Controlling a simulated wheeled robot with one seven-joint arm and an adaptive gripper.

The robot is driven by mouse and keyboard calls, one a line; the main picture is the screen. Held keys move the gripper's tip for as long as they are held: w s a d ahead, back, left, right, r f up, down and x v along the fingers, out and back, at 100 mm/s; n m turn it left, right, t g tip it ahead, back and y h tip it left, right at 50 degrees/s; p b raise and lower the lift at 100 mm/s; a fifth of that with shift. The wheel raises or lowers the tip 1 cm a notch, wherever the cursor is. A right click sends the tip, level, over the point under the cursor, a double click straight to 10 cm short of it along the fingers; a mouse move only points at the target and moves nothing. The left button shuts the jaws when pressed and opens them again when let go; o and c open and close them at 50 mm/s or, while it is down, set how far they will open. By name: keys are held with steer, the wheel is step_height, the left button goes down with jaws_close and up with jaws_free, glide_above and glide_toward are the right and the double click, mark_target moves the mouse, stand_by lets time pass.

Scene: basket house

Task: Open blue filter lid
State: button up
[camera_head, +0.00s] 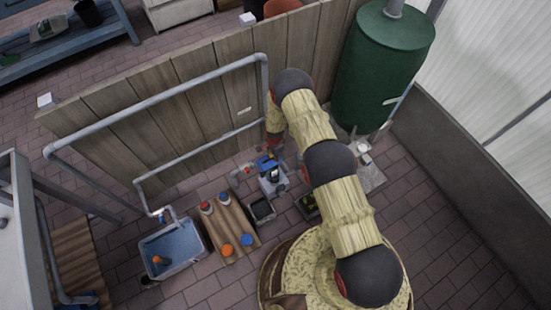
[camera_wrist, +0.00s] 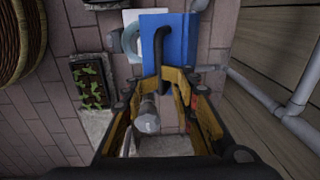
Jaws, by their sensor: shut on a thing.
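The blue filter lid (camera_wrist: 178,38) is a flat blue panel with a dark curved handle (camera_wrist: 158,42) in the wrist view. My gripper (camera_wrist: 166,76) has its yellow-and-black fingers closed together on the handle's near end. In the head view the blue lid (camera_head: 266,162) shows small at the pale grey filter box (camera_head: 273,186), beside the wooden fence. My gripper there is mostly hidden behind my arm and the lid. I cannot tell how far the lid is raised.
Grey pipes (camera_wrist: 298,100) run along the fence at the right of the wrist view. A dark tray with green bits (camera_wrist: 90,82) stands at left. In the head view, a water tub (camera_head: 173,250), a brown board with orange and blue caps (camera_head: 229,225) and a green tank (camera_head: 380,70) stand around.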

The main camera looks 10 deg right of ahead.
steer(key=w+a+r+b, duration=0.1)
steer(key=w+a+r, duration=0.1)
steer(key=w+r, duration=0.2)
steer(key=shift+w+r, duration=0.4)
steer(key=shift+w, duration=0.25)
steer(key=shift+a+b, duration=0.1)
steer(key=shift+b, duration=0.25)
stand_by(0.5)
step_height(320, 180, up, 12)
steer(key=shift+s, duration=0.45)
steer(key=shift+f, duration=0.1)
